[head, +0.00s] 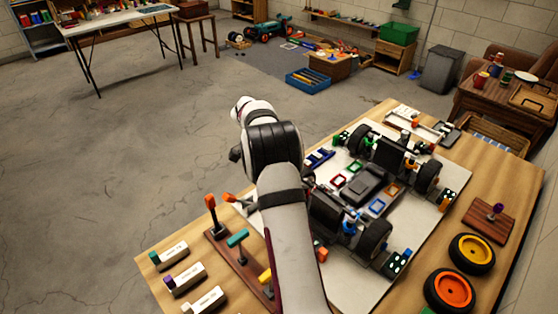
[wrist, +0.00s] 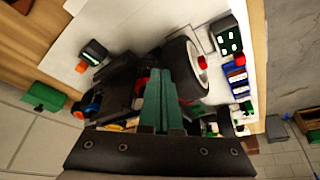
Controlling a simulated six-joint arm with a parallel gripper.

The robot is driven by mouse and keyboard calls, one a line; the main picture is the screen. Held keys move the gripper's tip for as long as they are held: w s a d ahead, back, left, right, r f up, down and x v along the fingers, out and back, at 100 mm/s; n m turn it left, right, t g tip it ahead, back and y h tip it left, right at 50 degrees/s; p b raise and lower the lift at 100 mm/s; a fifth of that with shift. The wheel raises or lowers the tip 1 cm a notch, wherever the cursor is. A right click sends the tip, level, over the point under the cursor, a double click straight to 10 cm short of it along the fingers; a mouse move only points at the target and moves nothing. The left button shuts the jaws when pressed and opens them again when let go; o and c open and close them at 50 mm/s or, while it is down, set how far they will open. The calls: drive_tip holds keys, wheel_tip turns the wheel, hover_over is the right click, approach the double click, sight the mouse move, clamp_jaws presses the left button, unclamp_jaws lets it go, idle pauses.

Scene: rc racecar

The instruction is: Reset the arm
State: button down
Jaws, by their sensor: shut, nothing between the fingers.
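In the wrist view my gripper (wrist: 160,75) shows as two dark green fingers pressed together, with nothing between them. They point over part of the car chassis and a wheel (wrist: 185,68); I cannot tell the height gap. In the head view my arm rises from the bottom edge, over the left part of the workbench (head: 520,185), and its fingers cannot be made out. The black car chassis (head: 370,180) with its wheels lies on a white mat (head: 345,290) on the bench, partly hidden behind my arm.
A rack of coloured-handled tools (head: 222,245) and several white labelled blocks (head: 175,255) are left of my arm. Loose wheels with a yellow hub (head: 472,253) and an orange hub (head: 452,290) lie at the right. The floor (head: 120,150) left of the bench is clear.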

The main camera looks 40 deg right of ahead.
drive_tip(key=w+v, duration=0.1)
drive_tip(key=v, duration=0.9)
drive_tip(key=s+a+r+n+t+y, duration=0.1)
drive_tip(key=s+a+r+n, duration=0.15)
drive_tip(key=a, duration=0.35)
drive_tip(key=s+a+r+n, duration=0.2)
drive_tip(key=a+r+n, duration=0.15)
drive_tip(key=a, duration=0.25)
drive_tip(key=s+a+f+n+y, duration=0.2)
drive_tip(key=s+a+n, duration=0.5)
drive_tip(key=s+a, duration=0.3)
drive_tip(key=s+a+f+n+t+y, duration=0.1)
drive_tip(key=s+a+n, duration=0.6)
drive_tip(key=s, duration=0.8)
wheel_tip(320, 180, down, 2)
drive_tip(key=a+y, duration=0.1)
drive_tip(key=a, duration=0.2)
drive_tip(key=shift+f+n+t, duration=0.2)
drive_tip(key=shift+n+t, duration=0.1)
